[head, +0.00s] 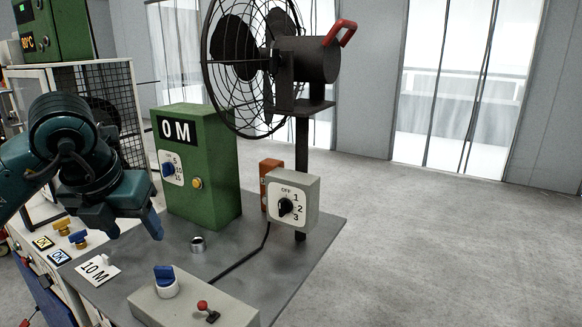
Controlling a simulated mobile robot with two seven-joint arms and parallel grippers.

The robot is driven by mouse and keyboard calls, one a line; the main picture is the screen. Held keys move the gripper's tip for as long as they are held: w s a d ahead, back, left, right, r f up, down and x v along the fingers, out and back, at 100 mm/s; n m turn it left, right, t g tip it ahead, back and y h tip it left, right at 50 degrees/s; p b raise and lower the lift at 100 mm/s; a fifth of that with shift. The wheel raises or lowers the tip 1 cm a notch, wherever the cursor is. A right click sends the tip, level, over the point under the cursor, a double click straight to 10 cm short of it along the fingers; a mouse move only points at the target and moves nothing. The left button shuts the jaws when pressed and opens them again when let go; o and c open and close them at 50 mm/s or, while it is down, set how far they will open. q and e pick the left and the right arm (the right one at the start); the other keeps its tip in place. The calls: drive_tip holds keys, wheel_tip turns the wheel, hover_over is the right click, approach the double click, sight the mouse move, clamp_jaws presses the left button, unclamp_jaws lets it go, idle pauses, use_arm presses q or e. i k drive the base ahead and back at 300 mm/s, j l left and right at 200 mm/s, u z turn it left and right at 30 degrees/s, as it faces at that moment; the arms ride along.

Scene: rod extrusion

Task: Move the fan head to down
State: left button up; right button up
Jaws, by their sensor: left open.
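The black fan head (316,62) stands at the top of a dark pole (301,150), with its wire cage (245,65) facing left and its upper edge cut off by the picture. A red handle (346,33) sticks out at the upper right of its motor housing. The head looks roughly level. My left gripper (128,226) is open and empty above the left part of the grey table, left of the green box and well apart from the fan. My right gripper is not in view.
On the grey table (315,240) stand a green box (215,190) marked 0 M, a grey switch box (305,187) with a dial, a small metal ring (198,244) and a control box (225,308) with a blue knob and a red lever. The floor at right is clear.

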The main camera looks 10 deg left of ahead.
sight(318, 59)
drive_tip(key=k, duration=1)
